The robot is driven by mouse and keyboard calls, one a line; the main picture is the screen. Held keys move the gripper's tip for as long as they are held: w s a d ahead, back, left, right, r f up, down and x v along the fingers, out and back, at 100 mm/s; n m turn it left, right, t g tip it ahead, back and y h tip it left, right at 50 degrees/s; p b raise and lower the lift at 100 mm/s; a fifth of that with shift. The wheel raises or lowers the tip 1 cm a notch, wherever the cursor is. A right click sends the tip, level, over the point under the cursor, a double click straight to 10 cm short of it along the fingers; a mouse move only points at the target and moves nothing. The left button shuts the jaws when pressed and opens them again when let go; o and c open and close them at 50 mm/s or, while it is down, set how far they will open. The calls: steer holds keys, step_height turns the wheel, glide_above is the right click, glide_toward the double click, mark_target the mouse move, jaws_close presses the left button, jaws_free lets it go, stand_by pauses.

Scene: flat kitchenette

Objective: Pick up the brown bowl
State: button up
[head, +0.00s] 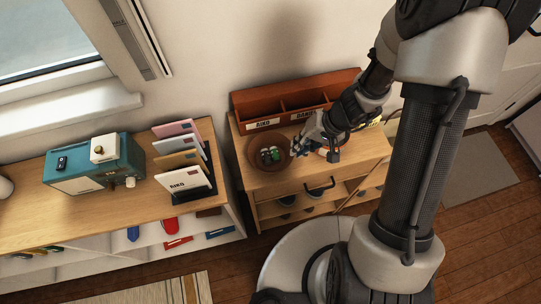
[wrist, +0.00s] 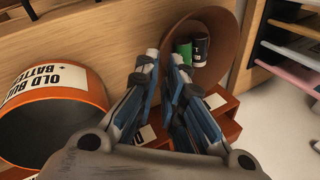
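The brown bowl (head: 256,158) stands on the wooden cabinet top, with several small dark and green cylinders like batteries inside. In the wrist view the bowl (wrist: 224,38) is at the upper right, its lower edge partly hidden by my fingers. My gripper (head: 297,147) is low over the cabinet top at the bowl's right side. In the wrist view my gripper (wrist: 165,58) has a gap between its fingertips, which are at the bowl's near rim. I cannot tell whether they touch the rim.
A reddish-brown divided organizer (head: 290,102) with labels stands behind the bowl against the wall. An orange container labelled for old bulbs and batteries (wrist: 93,88) is beside my gripper. A letter rack (head: 190,190) and a teal radio (head: 85,172) stand on the left counter.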

steer(key=x, duration=0.2)
steer(key=s+b+x, duration=0.1)
steer(key=x, duration=0.1)
steer(key=shift+a+b, duration=0.1)
steer(key=shift+b, duration=0.2)
steer(key=shift+w+a+f, duration=0.15)
steer(key=shift+a+f, duration=0.05)
steer(key=shift+f, duration=0.2)
steer(key=shift+c, duration=0.4)
jaws_close()
steer(key=shift+r, duration=0.1)
